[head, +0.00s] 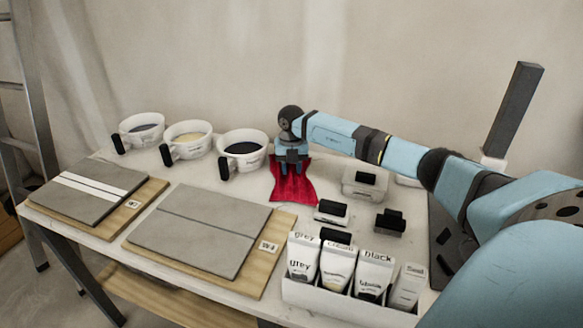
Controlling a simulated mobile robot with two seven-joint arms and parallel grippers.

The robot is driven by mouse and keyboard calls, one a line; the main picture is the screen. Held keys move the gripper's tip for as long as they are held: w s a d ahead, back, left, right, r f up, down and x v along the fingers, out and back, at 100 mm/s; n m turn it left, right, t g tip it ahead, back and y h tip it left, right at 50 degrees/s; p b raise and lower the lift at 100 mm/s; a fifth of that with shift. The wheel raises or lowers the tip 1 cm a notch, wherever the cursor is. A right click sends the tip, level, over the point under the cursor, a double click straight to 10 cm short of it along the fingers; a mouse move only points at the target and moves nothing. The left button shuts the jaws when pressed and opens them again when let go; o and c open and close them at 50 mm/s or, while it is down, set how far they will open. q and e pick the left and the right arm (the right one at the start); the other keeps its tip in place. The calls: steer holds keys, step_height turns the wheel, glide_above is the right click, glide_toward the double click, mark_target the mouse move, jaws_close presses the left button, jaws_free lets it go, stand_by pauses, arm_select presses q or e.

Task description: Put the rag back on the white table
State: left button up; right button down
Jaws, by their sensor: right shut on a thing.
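The red rag (293,187) is at the back middle of the white table (190,187), to the right of the cups. My right gripper (291,168) comes down from above and is shut on the rag's back end. The rag spreads out from the jaws toward the front. It is at or very close to the table top; I cannot tell whether all of it touches. The gripper hides the rag's back part. My left gripper is not in view.
Several white cups with black handles, one of them a dark-filled cup (243,150), stand left of the rag. Tiles on boards, such as the larger grey tile (200,228), lie in front. A tube holder (345,300) and small black-handled tools (332,211) are at right.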

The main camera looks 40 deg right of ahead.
mark_target(291, 166)
steer(key=shift+f, duration=0.15)
steer(key=c, duration=0.8)
jaws_free()
step_height(291, 166, up, 12)
steer(key=shift+r+p, duration=0.2)
steer(key=shift+p, duration=0.6)
